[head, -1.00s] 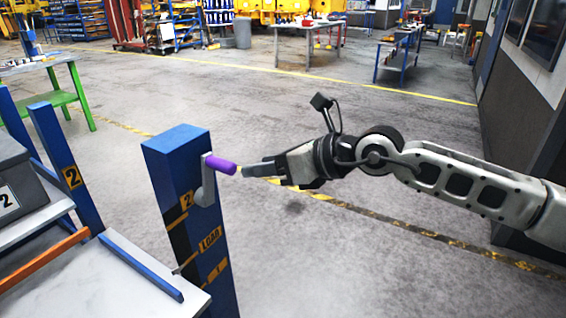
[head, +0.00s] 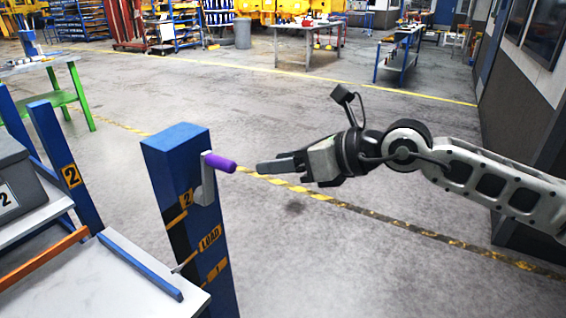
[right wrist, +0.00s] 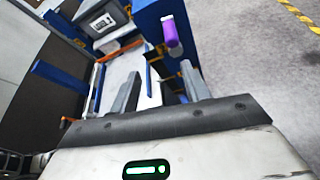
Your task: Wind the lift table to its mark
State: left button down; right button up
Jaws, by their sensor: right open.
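A blue post (head: 178,150) stands at the left of centre in the head view, with yellow labels "2", "LOAD" (head: 210,238) and "1" down its face. A grey crank (head: 205,188) with a purple handle (head: 221,163) is on its right side; the handle points right. The lift table's white top (head: 95,285) is at the lower left; a thin pointer (head: 184,262) shows beside the post, between "LOAD" and "1". My right gripper (head: 262,166) is open and empty, right of the handle and apart from it. The purple handle (right wrist: 170,32) is beyond its fingers in the wrist view. My left gripper is out of view.
A grey block marked "2" (head: 22,180) sits at the left edge, near a blue upright (head: 58,150) and an orange bar (head: 45,257). A green-legged table (head: 68,95) stands farther back. The floor right of the post is clear.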

dwell(0.3)
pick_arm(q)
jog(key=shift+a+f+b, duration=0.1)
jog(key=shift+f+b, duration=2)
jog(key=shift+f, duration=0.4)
pick_arm(e)
jog(key=v, duration=1.6)
jog(key=shift+a, duration=0.1)
